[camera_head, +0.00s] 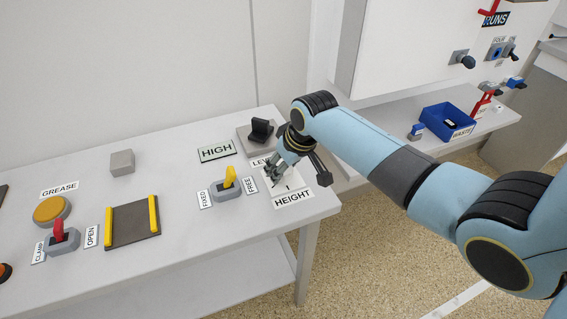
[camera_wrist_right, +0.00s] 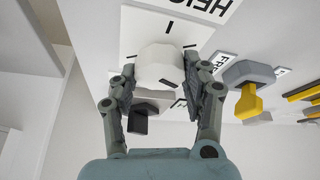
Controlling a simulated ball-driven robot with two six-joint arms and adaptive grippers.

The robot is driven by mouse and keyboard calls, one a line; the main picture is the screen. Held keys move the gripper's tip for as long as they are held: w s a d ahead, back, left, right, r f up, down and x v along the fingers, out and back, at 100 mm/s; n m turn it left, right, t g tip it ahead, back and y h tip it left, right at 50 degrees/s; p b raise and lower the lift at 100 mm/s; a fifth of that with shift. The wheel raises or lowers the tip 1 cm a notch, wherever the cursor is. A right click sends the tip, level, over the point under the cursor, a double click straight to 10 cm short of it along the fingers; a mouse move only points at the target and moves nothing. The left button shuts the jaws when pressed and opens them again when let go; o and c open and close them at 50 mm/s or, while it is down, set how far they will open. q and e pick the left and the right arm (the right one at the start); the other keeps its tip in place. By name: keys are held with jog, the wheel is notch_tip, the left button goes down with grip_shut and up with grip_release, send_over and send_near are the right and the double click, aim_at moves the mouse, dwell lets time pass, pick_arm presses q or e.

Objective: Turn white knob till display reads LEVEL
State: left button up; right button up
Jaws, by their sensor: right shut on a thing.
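The white knob (camera_wrist_right: 160,66) sits on a white plate with tick marks, in the right wrist view. The two fingers of my right gripper (camera_wrist_right: 160,88) close on it from either side. In the head view my right gripper (camera_head: 279,176) is over the plate (camera_head: 291,186) marked HEIGHT and mostly hides the knob. The display (camera_head: 216,151) reads HIGH. My left gripper is not in view.
A yellow lever (camera_head: 230,178) between FIXED and FREE labels stands left of the knob. A black device on a grey base (camera_head: 259,133) is behind it. A red lever (camera_head: 59,232), an orange button (camera_head: 50,209) and a dark plate with yellow rails (camera_head: 132,224) lie further left.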

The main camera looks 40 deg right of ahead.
jog(key=shift+d+r+n+p, duration=0.15)
jog(key=shift+n+p, duration=0.15)
jog(key=shift+n, duration=0.3)
jog(key=shift+n+y, duration=0.4)
jog(key=shift+n, duration=0.3)
jog(key=o, duration=1.2)
jog(key=shift+c, duration=0.2)
jog(key=v, duration=1.1)
jog(key=shift+r, duration=0.35)
jog(key=shift+s, duration=0.1)
